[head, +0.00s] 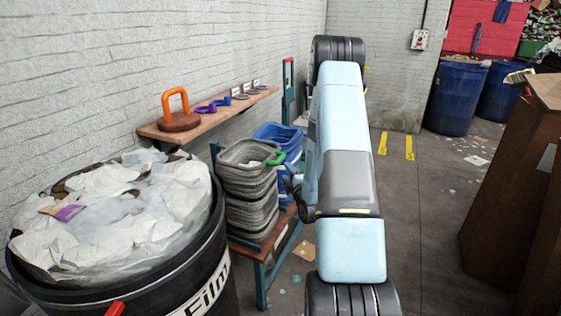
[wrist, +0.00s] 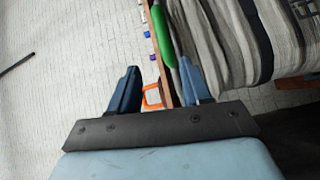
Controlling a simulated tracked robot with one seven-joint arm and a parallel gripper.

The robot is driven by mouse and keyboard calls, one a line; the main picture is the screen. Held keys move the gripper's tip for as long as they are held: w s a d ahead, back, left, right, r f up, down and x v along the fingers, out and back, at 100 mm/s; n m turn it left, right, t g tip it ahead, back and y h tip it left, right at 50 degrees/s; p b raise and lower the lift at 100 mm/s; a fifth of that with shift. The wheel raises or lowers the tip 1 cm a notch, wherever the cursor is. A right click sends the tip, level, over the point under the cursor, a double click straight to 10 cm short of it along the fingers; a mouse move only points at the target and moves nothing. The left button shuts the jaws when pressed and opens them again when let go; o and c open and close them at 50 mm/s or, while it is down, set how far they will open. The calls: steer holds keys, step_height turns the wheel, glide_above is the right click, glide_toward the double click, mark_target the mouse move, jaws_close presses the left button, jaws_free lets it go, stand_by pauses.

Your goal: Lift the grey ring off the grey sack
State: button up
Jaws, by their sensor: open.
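I cannot make out a grey sack in either view, nor a ring lying on one. In the wrist view the stacked grey baskets (wrist: 215,45) are just beyond the right finger.
The wooden shelf (head: 168,133) also carries an orange handle (head: 175,98) on a brown base. Below stand stacked grey baskets (head: 248,190) with a green grip (head: 276,158), and blue baskets (head: 280,133). A paper-filled black bin (head: 205,255) stands front left.

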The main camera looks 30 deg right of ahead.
mark_target(280, 160)
steer(key=shift+t, duration=0.5)
steer(key=w+d, duration=0.1)
steer(key=w, duration=0.7)
steer(key=w+d, duration=0.1)
steer(key=w, duration=0.2)
steer(key=shift+w+d+f, duration=0.2)
steer(key=shift+w+d, duration=0.15)
steer(key=shift+w, duration=0.05)
steer(key=shift+h, duration=0.4)
jaws_close()
steer(key=shift+s, duration=0.1)
